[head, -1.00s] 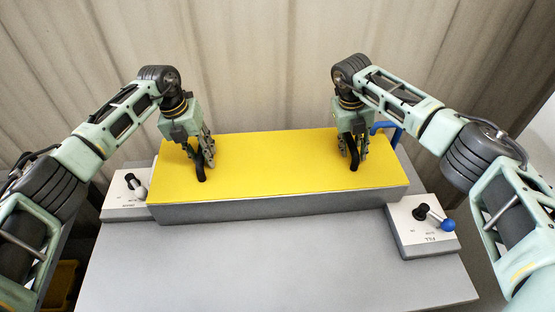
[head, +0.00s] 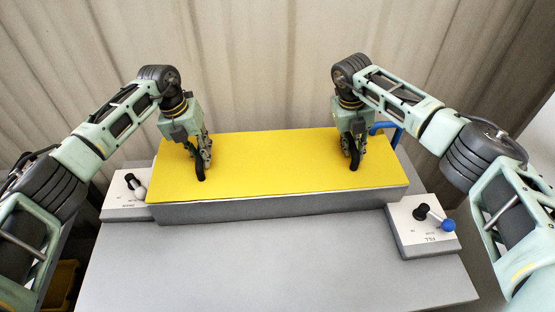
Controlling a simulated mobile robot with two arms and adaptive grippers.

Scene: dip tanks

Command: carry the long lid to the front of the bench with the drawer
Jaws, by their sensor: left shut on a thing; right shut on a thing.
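The long lid (head: 278,172) is a flat yellow panel lying on top of a long grey tank (head: 280,208) on the bench. Two black handles stand on the lid, a left one (head: 201,170) and a right one (head: 354,160). My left gripper (head: 203,158) is shut on the left handle. My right gripper (head: 356,153) is shut on the right handle. The fingers hide part of each handle. The lid appears level and resting on the tank; the tank's inside is hidden.
A control box with a white-knobbed lever (head: 115,205) stands left of the tank. A box with a blue-knobbed lever (head: 408,238) stands at the right front. The grey bench top (head: 270,270) is clear in front. A blue pipe (head: 396,128) rises behind the right end.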

